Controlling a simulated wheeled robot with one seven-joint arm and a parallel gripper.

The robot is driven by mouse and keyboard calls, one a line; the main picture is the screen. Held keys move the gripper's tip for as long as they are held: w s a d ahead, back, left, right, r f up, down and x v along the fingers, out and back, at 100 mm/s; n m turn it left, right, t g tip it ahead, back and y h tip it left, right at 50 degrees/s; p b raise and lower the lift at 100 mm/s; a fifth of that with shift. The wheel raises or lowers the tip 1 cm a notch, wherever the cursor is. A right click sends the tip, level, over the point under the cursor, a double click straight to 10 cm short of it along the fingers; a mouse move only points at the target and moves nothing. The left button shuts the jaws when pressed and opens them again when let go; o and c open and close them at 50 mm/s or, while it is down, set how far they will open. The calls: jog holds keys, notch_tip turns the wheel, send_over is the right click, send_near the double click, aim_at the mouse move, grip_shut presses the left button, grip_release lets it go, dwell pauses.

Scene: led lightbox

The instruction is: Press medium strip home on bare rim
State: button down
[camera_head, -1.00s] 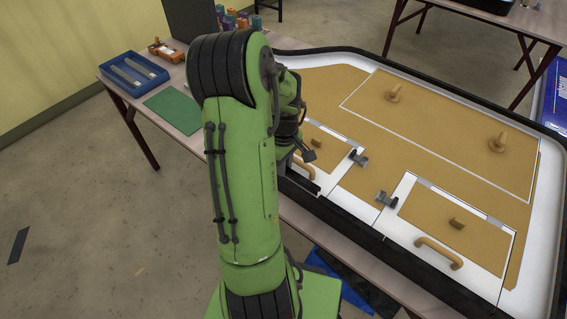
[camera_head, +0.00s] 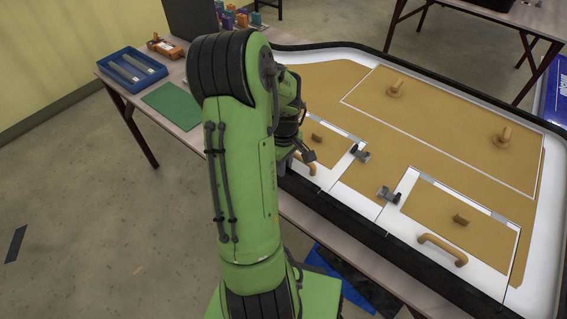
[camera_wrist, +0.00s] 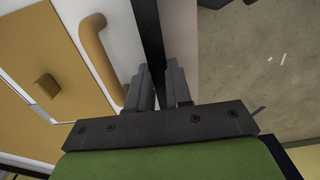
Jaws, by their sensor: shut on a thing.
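My gripper (camera_wrist: 160,78) is shut on a dark strip (camera_wrist: 148,28), which runs between its two fingers and up to the top of the wrist view. The strip lies along the front edge of the lightbox, beside the white border (camera_wrist: 124,25). I cannot tell whether it is fully seated or still slightly raised. In the head view the lightbox (camera_head: 330,180) has a black front rim (camera_head: 352,228).
A wooden handle (camera_wrist: 100,60) stands close to the left of my gripper; a second handle (camera_head: 442,250) and metal latches (camera_head: 388,194) lie farther right. A blue tray (camera_head: 131,70) with grey strips and a green mat (camera_head: 171,106) are at the left on the table.

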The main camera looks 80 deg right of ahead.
jog(key=shift+f, duration=0.3)
jog(key=c, duration=1)
grip_release()
jog(key=shift+o, duration=0.2)
notch_tip(320, 180, up, 8)
jog(key=p, duration=0.6)
jog(key=shift+r, duration=0.15)
